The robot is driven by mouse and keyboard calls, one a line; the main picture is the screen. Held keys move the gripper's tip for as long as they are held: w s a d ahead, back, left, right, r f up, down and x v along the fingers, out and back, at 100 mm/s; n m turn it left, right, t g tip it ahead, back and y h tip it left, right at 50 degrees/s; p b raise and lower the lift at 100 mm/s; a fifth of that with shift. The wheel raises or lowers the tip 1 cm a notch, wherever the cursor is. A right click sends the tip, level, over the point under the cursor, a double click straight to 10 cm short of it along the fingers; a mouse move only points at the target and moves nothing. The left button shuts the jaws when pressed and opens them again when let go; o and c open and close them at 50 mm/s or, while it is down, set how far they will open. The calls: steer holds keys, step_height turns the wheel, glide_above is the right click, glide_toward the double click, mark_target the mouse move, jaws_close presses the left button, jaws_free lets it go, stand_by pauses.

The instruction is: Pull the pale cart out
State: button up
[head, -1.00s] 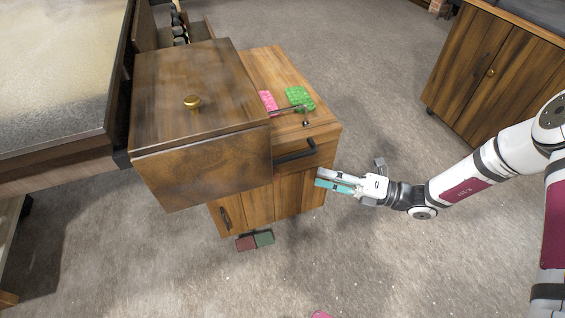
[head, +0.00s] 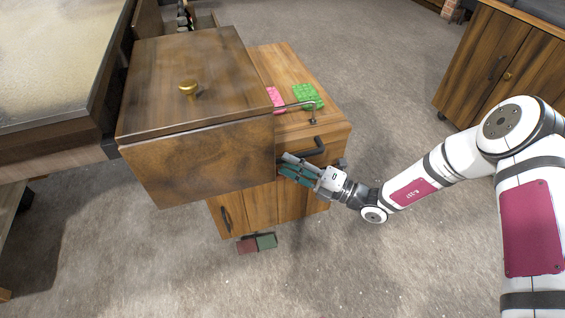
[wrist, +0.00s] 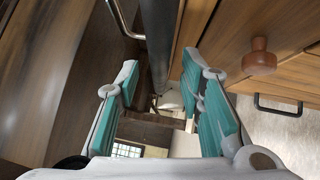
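The pale wooden cart (head: 268,202) stands partly beneath a darker wooden box-like drawer. Its black bar handle (head: 303,152) is on its upper front, facing my arm. My gripper (head: 283,167) is at that front, just below and left of the handle, with its fingertips near the dark drawer's corner. In the wrist view my gripper (wrist: 163,78) is open, its teal pads well apart. A dark bar (wrist: 155,45), apparently the handle, runs in the gap between the fingers; I cannot tell whether it touches either one.
Pink (head: 275,98) and green (head: 308,96) pieces and a thin metal rod lie on the cart top. Red and green blocks (head: 257,244) lie on the floor. Open carpet is in front and right; another cabinet (head: 500,75) stands right.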

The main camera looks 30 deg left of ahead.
steer(key=shift+s+a+r, duration=0.15)
steer(key=shift+a, duration=1.25)
jaws_close()
